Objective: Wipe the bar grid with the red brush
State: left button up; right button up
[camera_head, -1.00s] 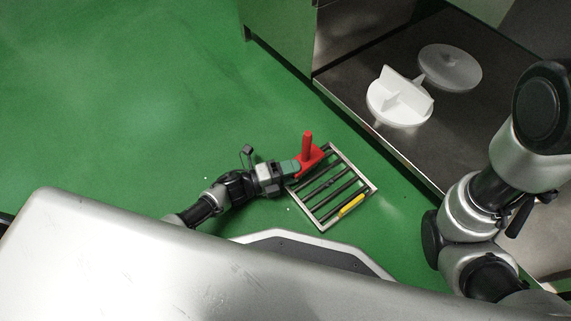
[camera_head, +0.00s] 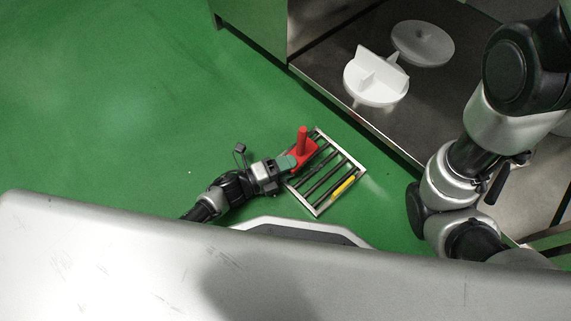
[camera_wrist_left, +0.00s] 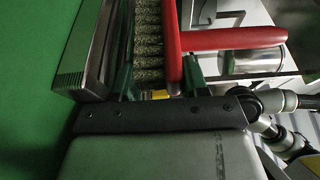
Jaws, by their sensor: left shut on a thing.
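The red brush (camera_head: 304,148) is in my left gripper (camera_head: 288,163), at the upper left corner of the bar grid (camera_head: 318,211). In the left wrist view the red brush (camera_wrist_left: 172,45) shows its red handle and pale bristles between the green fingers of my left gripper (camera_wrist_left: 158,78). The metal frame of the bar grid (camera_wrist_left: 95,50) stands close beside the bristles; whether they touch is hard to tell. The grid has dark bars and a yellow piece (camera_head: 344,187) at its right side. My right arm stands at the right; its gripper does not show clearly.
A dark-topped metal platform (camera_head: 330,75) stands behind and right of the grid. Two white disc-shaped parts lie on it, one with upright fins (camera_head: 377,78) and one flatter (camera_head: 423,43). Green floor (camera_head: 120,110) to the left is clear.

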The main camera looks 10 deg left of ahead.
aim_at(300, 184)
pick_arm(q)
jog(key=s+d, duration=0.1)
jog(key=d, duration=0.1)
jog(key=s+d, duration=0.1)
jog(key=shift+s+d+f, duration=0.2)
jog(key=shift+s+d, duration=0.15)
jog(key=shift+d, duration=0.05)
notch_tip(300, 184, up, 6)
jog(key=p, duration=0.6)
jog(key=shift+a+r, duration=0.1)
jog(key=shift+r, duration=0.15)
notch_tip(300, 184, up, 3)
jog(key=p, duration=0.2)
jog(key=shift+w+p, duration=0.1)
jog(key=shift+p, duration=0.3)
